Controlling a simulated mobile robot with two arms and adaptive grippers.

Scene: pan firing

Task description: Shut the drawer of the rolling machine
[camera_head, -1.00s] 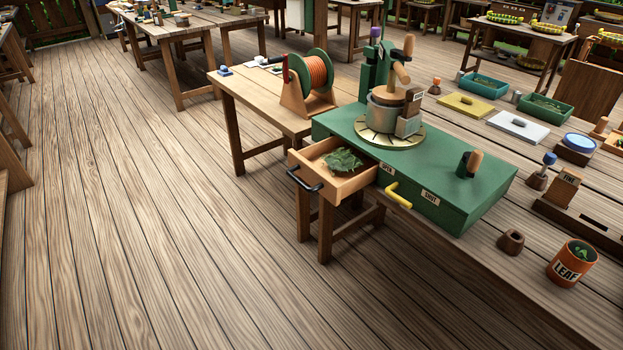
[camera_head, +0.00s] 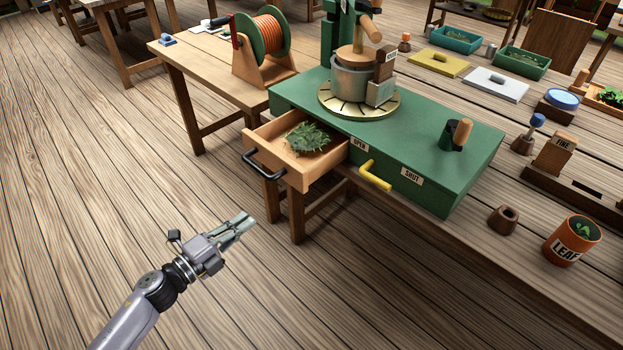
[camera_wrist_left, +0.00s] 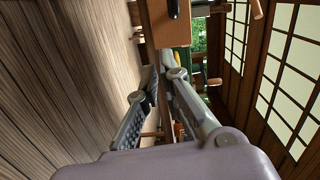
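The rolling machine (camera_head: 430,150) is a green box on the long table, with a metal pot (camera_head: 352,78) on a round brass plate on top. Its wooden drawer (camera_head: 305,178) stands pulled out at the left end, with dark green leaves (camera_head: 308,138) inside and a black bar handle (camera_head: 262,166) on its front. A yellow handle (camera_head: 375,175) sits on the machine's front between OPEN and SHUT labels. My left gripper (camera_head: 245,222) is open and empty, below and in front of the drawer, apart from it. In the wrist view the drawer front (camera_wrist_left: 168,28) shows beyond the fingers. My right gripper is out of view.
A spool of orange cord (camera_head: 264,45) stands on a smaller table behind the drawer. An orange LEAF pot (camera_head: 572,240) and a small brown cup (camera_head: 503,219) stand at right on the long table. The plank floor in front of the drawer is clear.

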